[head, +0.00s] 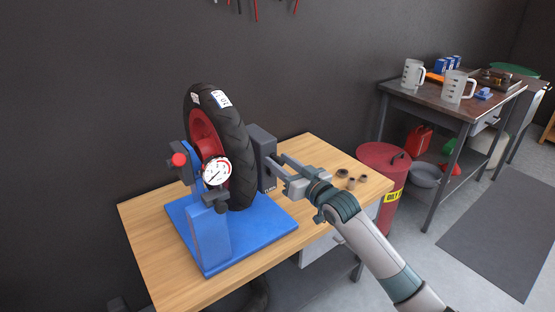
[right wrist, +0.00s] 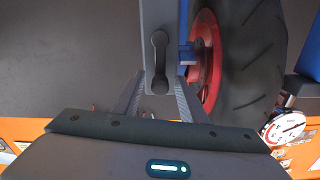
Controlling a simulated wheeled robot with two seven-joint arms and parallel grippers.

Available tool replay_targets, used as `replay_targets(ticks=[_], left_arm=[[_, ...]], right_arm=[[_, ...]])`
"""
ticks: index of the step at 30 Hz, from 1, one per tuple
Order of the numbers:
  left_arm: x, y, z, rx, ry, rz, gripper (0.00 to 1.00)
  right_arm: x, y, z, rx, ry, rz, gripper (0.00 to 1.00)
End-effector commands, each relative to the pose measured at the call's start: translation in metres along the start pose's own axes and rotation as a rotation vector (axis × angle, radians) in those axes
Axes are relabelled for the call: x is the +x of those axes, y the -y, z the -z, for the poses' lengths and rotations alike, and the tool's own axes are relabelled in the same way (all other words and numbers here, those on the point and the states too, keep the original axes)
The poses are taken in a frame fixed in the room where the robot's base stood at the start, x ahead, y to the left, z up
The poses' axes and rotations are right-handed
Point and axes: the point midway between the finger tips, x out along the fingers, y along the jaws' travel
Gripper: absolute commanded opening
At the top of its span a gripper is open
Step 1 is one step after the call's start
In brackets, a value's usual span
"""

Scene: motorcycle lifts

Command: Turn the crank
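The crank (right wrist: 159,62) is a black arm on the grey side plate of the wheel stand, hanging with its rounded knob end down in the right wrist view. In the head view the crank cannot be made out clearly behind my fingers, beside the stand's dark grey box (head: 264,150). My right gripper (head: 276,168) is at the right side of the stand. In the right wrist view its two fingers (right wrist: 161,88) are apart, one on each side of the knob end, with gaps visible. My left gripper is not in view.
A black tyre on a red rim (head: 236,140) stands on the blue base (head: 275,235), with a dial gauge (head: 216,172) in front. Several small dark rings (head: 351,183) lie on the wooden bench (head: 150,222). A red drum (head: 382,160) stands beyond the bench.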

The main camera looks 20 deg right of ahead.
Motion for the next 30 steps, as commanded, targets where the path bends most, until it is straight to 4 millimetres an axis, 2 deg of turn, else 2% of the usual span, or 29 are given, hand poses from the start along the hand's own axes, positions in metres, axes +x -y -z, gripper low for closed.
replay_targets(ticks=[6, 15, 20, 30], left_arm=[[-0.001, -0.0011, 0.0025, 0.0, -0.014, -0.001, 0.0], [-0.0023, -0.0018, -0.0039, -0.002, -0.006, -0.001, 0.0], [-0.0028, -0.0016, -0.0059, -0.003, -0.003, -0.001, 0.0], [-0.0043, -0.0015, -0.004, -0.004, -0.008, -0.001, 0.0]], right_arm=[[0.0134, 0.0004, 0.0005, 0.001, -0.001, 0.0, 0.39], [0.0141, 0.0004, 0.0, 0.0, 0.0, 0.0, 0.39], [0.014, 0.0002, 0.0001, 0.0, 0.0, 0.0, 0.0], [0.0139, -0.0007, 0.0006, 0.016, 0.0, 0.0, 0.0]])
